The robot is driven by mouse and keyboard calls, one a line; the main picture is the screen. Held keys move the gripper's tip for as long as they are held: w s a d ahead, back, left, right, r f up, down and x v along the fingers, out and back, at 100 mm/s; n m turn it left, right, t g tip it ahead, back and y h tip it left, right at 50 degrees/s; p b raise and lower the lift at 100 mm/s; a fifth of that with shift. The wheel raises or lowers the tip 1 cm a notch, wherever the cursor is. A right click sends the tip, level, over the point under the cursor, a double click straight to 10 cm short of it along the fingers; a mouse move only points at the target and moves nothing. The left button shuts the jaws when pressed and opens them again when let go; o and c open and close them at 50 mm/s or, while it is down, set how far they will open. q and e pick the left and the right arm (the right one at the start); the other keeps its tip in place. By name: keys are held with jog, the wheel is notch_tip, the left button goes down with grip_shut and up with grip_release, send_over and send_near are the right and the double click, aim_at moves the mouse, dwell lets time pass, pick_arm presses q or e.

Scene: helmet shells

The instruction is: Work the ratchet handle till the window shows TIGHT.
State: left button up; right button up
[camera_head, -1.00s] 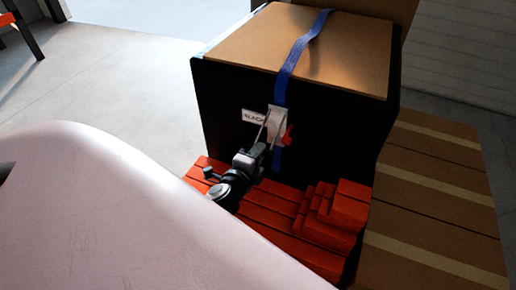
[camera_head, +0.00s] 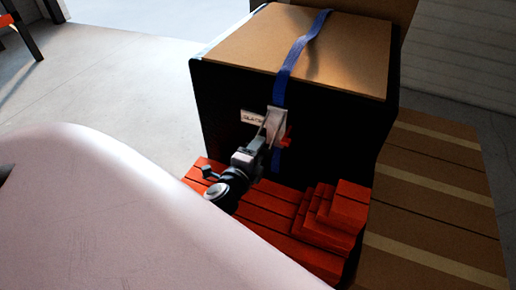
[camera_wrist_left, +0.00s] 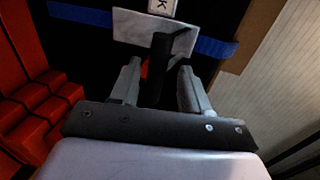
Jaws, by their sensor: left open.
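The ratchet (camera_head: 275,121) is a pale grey plate on a blue strap (camera_head: 291,60) on the near side of a large dark box. Its white window (camera_head: 252,117) appears to read SLACK; in the left wrist view the label (camera_wrist_left: 163,6) shows only a K. A red part (camera_head: 285,142) sticks out at the ratchet's right. My left gripper (camera_head: 268,138) is at the ratchet, open. In the left wrist view its fingers (camera_wrist_left: 160,88) stand either side of a dark bar (camera_wrist_left: 160,58), perhaps the handle; contact is unclear. My right gripper is not seen.
The dark box (camera_head: 225,110) has a tan top. Red stepped blocks (camera_head: 340,212) lie below it, close under my left arm. A brown, light-striped surface (camera_head: 430,200) lies at the right. The grey floor at the left (camera_head: 110,85) is clear.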

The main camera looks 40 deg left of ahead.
pick_arm(q)
jog(key=v, duration=0.6)
jog(key=shift+r, duration=0.2)
jog(key=shift+s, duration=0.15)
